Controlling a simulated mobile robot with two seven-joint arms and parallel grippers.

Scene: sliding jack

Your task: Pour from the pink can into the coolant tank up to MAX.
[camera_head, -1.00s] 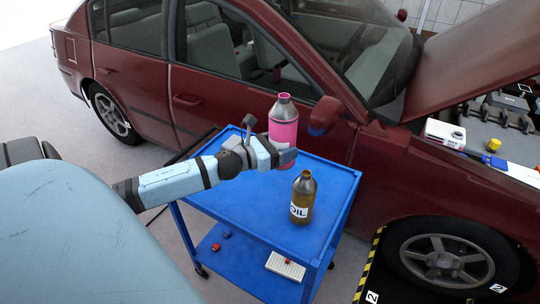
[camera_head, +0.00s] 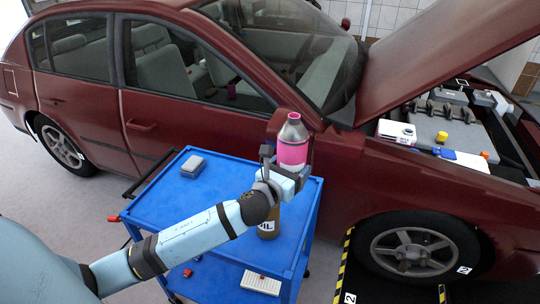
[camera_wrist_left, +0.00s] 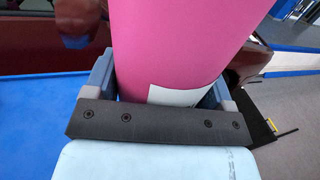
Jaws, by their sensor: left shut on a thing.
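The pink can (camera_head: 292,152) is upright, with a grey shoulder and neck. My left gripper (camera_head: 287,172) is shut around its lower body and holds it above the blue cart. In the left wrist view the pink can (camera_wrist_left: 180,45) fills the space between the fingers, and part of a white label shows. The coolant tank (camera_head: 396,132), a white box with a dark opening on top and a pinkish mark on its front, sits in the engine bay, right of the can and apart from it. Its liquid level is too small to read. My right gripper is not in view.
The blue cart (camera_head: 170,207) holds a brown oil bottle (camera_head: 268,229), partly behind my arm, and a small grey box (camera_head: 193,166). The red car's raised hood (camera_head: 440,60) overhangs the engine bay. A yellow cap (camera_head: 441,138) is beside the tank. The fender lies between can and tank.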

